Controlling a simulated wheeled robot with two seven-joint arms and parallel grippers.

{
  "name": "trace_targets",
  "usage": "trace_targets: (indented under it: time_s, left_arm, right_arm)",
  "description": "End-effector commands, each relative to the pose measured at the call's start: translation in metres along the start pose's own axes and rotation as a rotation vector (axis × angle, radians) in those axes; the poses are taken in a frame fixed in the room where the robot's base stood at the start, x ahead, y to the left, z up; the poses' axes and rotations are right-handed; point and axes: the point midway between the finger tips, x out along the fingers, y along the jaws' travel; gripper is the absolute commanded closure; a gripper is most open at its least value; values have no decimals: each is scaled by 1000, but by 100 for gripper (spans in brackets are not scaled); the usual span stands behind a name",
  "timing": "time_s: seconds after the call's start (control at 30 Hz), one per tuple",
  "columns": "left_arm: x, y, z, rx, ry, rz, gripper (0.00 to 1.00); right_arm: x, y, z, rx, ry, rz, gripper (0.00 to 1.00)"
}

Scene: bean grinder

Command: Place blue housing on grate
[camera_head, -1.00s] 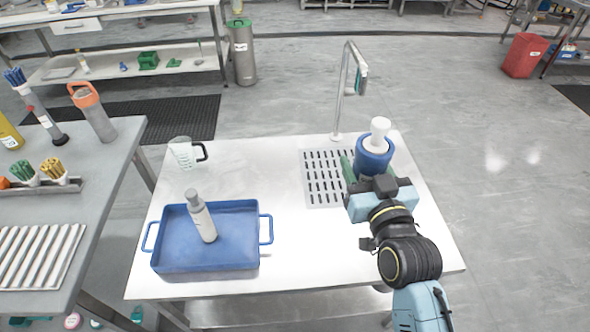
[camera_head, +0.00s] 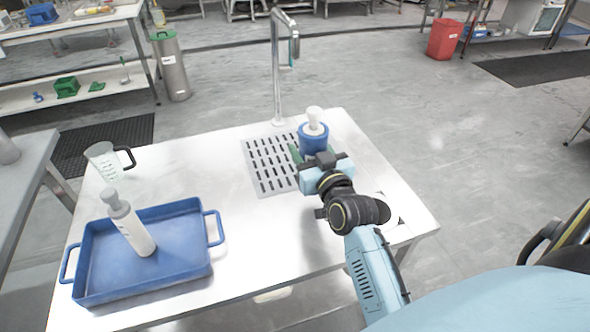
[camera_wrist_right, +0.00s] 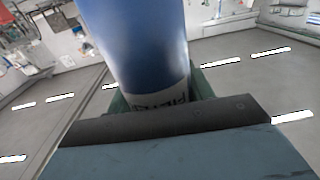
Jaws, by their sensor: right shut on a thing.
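The blue housing (camera_head: 313,142), with a white top piece standing out of it, is upright at the right of the grate (camera_head: 270,165) in the head view. My right gripper (camera_head: 308,157) is shut on it from the near side. In the right wrist view the blue housing (camera_wrist_right: 145,50) fills the middle, with a white printed label low on it and green finger parts on both sides. Whether its base touches the table is hidden by the gripper. The slotted grate lies in the table top, left of the housing. My left gripper is not in view.
A tall faucet (camera_head: 277,75) stands behind the grate. A blue tray (camera_head: 190,262) holding a white bottle (camera_head: 131,225) is at the left of the table (camera_head: 235,235). A clear measuring jug (camera_head: 105,162) stands behind the tray. The table middle is clear.

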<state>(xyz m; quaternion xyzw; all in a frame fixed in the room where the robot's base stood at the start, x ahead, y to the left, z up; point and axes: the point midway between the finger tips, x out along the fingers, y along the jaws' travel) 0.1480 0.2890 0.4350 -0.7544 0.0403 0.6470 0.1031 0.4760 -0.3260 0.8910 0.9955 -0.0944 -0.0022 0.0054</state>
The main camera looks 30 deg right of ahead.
Motion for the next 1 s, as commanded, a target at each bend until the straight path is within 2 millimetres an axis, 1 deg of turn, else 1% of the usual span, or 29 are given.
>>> trace_targets:
  time_s: [0.03, 0.1, 0.27, 0.37, 0.47, 0.57, 0.73, 0.9, 1.0]
  left_arm:
    - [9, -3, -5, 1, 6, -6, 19]
    - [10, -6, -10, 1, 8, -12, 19]
    - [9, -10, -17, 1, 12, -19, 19]
    - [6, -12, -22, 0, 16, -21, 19]
    - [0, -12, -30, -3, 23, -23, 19]
    - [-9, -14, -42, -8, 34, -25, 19]
    - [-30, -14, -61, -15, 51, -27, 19]
    - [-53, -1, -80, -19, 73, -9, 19]
    - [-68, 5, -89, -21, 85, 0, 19]
  right_arm:
    - [4, 7, 13, 3, 6, 13, 78]
    - [8, 15, 21, 7, 6, 27, 78]
    - [13, 26, 30, 11, 8, 45, 78]
    - [22, 28, 31, 12, 8, 48, 78]
    - [39, 29, 30, 13, 10, 47, 78]
    - [63, 30, 30, 14, 10, 48, 78]
    - [106, 32, 30, 14, 10, 47, 78]
    - [148, 34, 31, 14, 9, 48, 78]
    - [169, 35, 30, 13, 8, 48, 78]
